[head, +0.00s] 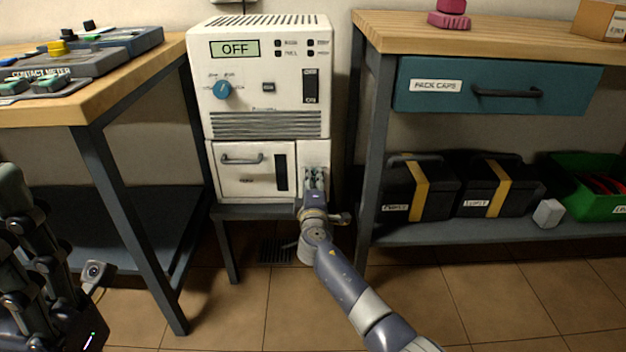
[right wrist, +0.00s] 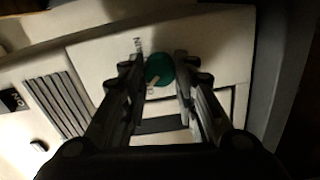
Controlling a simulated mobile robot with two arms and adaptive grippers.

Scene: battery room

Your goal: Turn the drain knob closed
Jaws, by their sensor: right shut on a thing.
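The drain knob (right wrist: 160,69) is a round teal knob with a pale pointer mark, on the white lower right panel of the cabinet. In the right wrist view it sits between my two fingers, and small lettering shows beside it. My right gripper (head: 316,180) reaches that panel in the head view and covers most of the knob there. My right gripper (right wrist: 162,78) is shut on the knob from both sides. The white cabinet (head: 265,122) has a display reading OFF. My left gripper (head: 30,250) is partly in view at the left edge; its fingertips are unclear.
A blue dial (head: 221,89) and a dark switch (head: 310,86) are on the upper cabinet front. A lower door with a handle (head: 241,160) is left of the knob. Workbenches stand either side; the right bench (head: 480,36) has a teal drawer (head: 560,90). Open tiled floor lies in front.

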